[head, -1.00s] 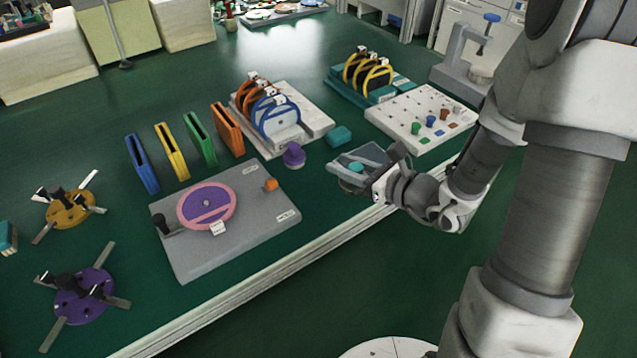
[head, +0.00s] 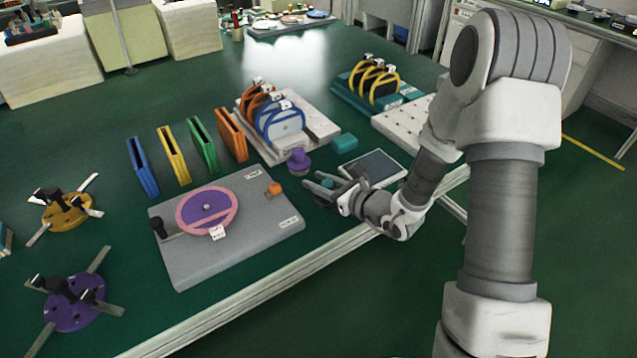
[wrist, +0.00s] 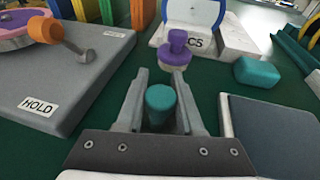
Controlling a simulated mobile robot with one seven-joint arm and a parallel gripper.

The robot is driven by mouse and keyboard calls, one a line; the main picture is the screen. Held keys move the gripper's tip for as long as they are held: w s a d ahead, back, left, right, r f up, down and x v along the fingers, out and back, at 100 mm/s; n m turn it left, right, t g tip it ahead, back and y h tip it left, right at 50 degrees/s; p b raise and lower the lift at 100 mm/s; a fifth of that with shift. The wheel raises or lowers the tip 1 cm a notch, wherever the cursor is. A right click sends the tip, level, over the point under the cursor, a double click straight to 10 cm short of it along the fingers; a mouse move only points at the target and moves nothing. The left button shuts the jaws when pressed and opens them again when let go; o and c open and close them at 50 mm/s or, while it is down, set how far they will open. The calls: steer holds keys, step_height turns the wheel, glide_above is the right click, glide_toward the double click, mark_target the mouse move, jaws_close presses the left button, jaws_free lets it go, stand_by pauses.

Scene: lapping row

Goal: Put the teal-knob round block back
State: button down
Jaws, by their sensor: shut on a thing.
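The teal knob (wrist: 160,101), a short upright cylinder, sits between the fingers of my gripper (wrist: 158,76) in the wrist view. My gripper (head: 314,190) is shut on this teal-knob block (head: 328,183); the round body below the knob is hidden. In the head view the gripper is over the green bench between the grey hold plate and a dark pad in a pale frame (head: 375,167). The pad's frame (wrist: 225,118) lies just right of the fingers in the wrist view. I cannot tell how high the block is held.
A purple knobbed round block (head: 298,161) stands just beyond the fingertips. A teal rounded box (head: 343,143) lies behind the pad. The grey hold plate (head: 250,240) with an orange-tipped lever (head: 274,188) is at left. A white perforated board (head: 405,122) is partly behind my arm.

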steer(key=shift+r, duration=0.1)
steer(key=c, duration=0.5)
jaws_free()
steer(key=shift+f, duration=0.2)
steer(key=shift+c, duration=0.2)
